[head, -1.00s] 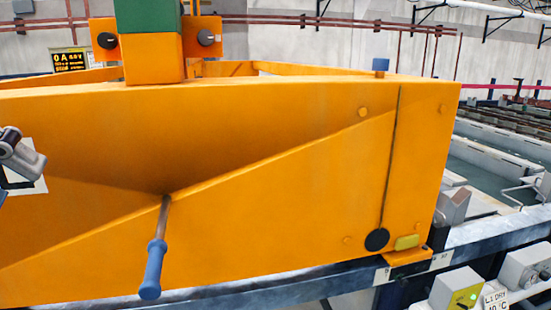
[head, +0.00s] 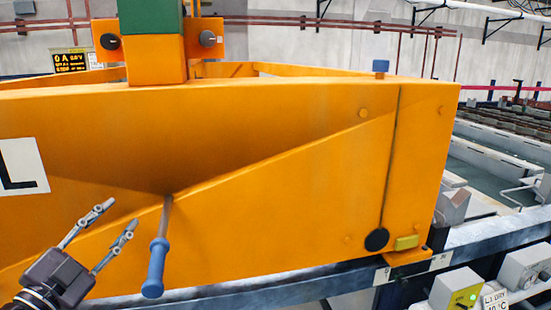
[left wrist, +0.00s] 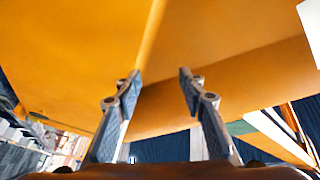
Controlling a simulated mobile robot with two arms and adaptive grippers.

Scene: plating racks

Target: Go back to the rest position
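My left gripper (head: 112,221) is at the lower left of the head view, in front of the orange panel (head: 290,200). Its two fingers are spread apart with nothing between them. In the left wrist view the same two fingers (left wrist: 160,78) stand apart and point at the orange surface. A lever with a blue handle (head: 155,265) hangs from the panel, just right of the fingertips and apart from them. My right gripper does not show in either view.
A black knob (head: 376,239) and a yellow block (head: 407,242) sit low on the panel's right end. A blue rail (head: 340,276) runs below it. Grey control boxes (head: 455,289) stand at the lower right. Tanks (head: 500,165) lie behind at the right.

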